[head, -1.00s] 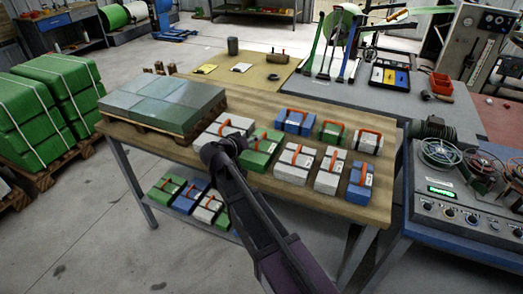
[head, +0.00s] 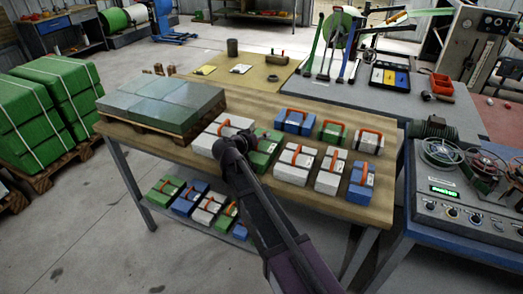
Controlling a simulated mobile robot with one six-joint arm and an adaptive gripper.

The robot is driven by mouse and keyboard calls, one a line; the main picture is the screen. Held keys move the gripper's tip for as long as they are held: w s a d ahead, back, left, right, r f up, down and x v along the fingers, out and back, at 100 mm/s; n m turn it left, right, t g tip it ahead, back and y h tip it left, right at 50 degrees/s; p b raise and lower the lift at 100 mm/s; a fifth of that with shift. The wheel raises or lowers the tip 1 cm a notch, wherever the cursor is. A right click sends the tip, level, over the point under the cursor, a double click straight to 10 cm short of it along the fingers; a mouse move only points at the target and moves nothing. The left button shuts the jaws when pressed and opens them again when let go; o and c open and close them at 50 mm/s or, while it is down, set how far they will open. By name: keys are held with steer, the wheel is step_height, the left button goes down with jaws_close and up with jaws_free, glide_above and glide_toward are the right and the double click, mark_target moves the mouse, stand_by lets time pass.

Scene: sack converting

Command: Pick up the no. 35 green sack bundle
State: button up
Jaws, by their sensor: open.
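Two green sack bundles with orange straps lie on the wooden table. One green bundle (head: 264,154) is just right of my gripper and partly hidden behind my arm. The other green bundle (head: 333,133) is farther back to the right, with a white label. The numbers on the labels are too small to read, so I cannot tell which is no. 35. My gripper (head: 236,143) is open, over the gap between a white bundle (head: 222,131) and the nearer green one. Its fingertips are mostly hidden, and I see nothing held.
White bundles (head: 296,164) and blue bundles (head: 294,121) stand close around the green ones. A pallet of grey-green stacks (head: 160,103) fills the table's left end. More bundles (head: 167,187) lie on the lower shelf. A control console (head: 466,214) stands at right.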

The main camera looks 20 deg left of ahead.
jaws_close()
steer(key=shift+r, duration=0.15)
stand_by(0.4)
step_height(320, 180, up, 10)
steer(key=p, duration=1)
stand_by(0.5)
